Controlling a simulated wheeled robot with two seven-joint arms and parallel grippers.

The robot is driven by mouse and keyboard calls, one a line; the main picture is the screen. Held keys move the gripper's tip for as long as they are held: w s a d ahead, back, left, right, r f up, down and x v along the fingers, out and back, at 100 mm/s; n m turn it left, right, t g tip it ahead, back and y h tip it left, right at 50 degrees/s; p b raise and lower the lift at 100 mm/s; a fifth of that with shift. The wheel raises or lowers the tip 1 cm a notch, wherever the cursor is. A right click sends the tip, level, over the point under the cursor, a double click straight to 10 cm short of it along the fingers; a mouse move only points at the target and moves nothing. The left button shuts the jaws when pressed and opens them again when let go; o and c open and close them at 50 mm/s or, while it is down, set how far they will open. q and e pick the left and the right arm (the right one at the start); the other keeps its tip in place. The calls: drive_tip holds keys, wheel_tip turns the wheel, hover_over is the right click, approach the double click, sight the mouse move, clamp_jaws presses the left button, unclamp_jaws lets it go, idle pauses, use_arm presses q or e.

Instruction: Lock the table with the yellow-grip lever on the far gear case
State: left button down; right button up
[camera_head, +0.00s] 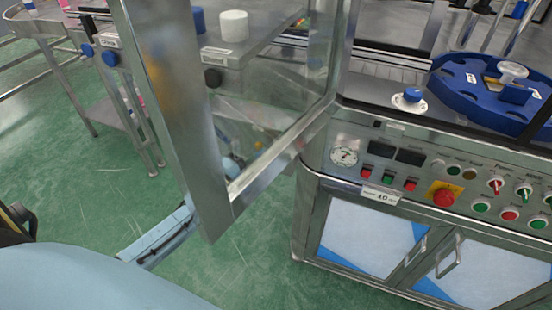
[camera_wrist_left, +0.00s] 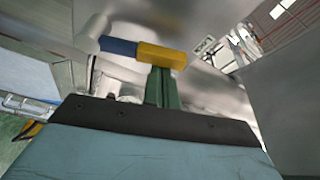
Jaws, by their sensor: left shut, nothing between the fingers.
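The lever's yellow grip (camera_wrist_left: 163,56) shows in the left wrist view, joined to a blue section (camera_wrist_left: 118,46) and a pale grey end at the left. My left gripper (camera_wrist_left: 161,75) is shut and empty. Its green fingers stand just below the yellow grip and overlap it in the picture; I cannot tell whether they touch it. In the head view my left arm comes in from the left and passes behind the framed glass panel, and its gripper is not clear there. The lever and gear case cannot be made out in the head view. My right gripper is out of view.
A metal-framed glass panel (camera_head: 178,110) stands in front of my left arm. A control cabinet with buttons and a red emergency stop (camera_head: 443,197) is at the right, with a blue round fixture (camera_head: 450,88) on top. Green floor (camera_head: 80,200) is free at the left.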

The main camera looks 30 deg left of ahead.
use_arm(q)
drive_tip(key=a+n, duration=0.1)
drive_tip(key=n+t, duration=0.1)
drive_tip(key=n, duration=0.1)
drive_tip(key=shift+s+a+f, duration=0.1)
drive_tip(key=shift+a+f, duration=0.15)
drive_tip(key=shift+a, duration=0.15)
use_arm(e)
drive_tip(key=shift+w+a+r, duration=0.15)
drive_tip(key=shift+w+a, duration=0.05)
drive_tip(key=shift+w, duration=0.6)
use_arm(q)
drive_tip(key=shift+d, duration=0.1)
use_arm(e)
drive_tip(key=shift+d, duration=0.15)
